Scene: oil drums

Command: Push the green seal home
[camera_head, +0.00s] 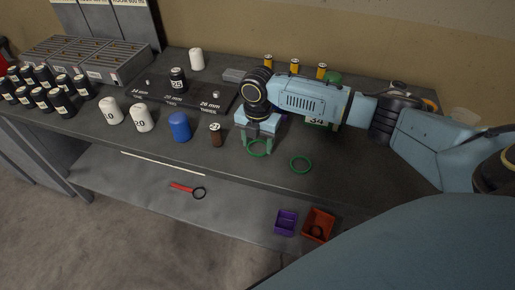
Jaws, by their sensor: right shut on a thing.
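A green ring-shaped seal (258,154) is at the fingertips of my right gripper (256,145), low over the dark bench top. The gripper points down and is shut on this ring; whether the ring touches the bench is hard to tell. A second green ring (300,164) lies flat on the bench to the right, apart from the gripper. A green container with a white label reading 34 (317,122) stands behind my right arm, which hides most of it. My left gripper is not in view.
A blue container (180,126), a brown bottle (216,134) and white containers (141,117) stand left of the gripper. A dark size board (184,93) lies behind. Purple (285,222) and orange (318,225) trays and a red-handled loop tool (187,189) lie at the front, lower down.

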